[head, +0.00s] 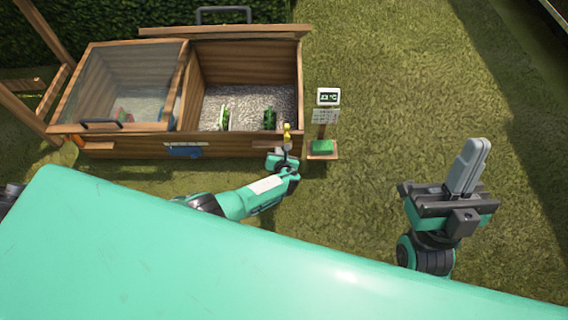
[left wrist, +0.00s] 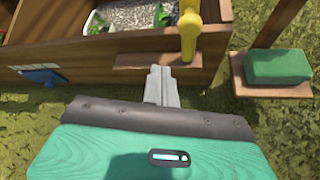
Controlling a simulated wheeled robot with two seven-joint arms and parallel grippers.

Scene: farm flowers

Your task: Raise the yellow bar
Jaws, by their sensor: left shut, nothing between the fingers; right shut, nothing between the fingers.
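The yellow bar (head: 287,132) stands upright at the front right corner of the wooden planter box. My left gripper (head: 284,151) is just in front of and below the bar. In the left wrist view its fingers (left wrist: 161,72) are shut and empty, slightly left of the bar's lower end; whether they touch it I cannot tell. My right gripper (head: 474,158) is shut and empty, over the grass at the right, far from the bar.
The wooden planter box (head: 230,143) has gravel and green plants in its open right half, and a glazed lid (head: 125,75) over the left. A temperature sign (head: 327,97) and a green block (head: 322,147) stand right of it. Grass (head: 400,90) is clear further right.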

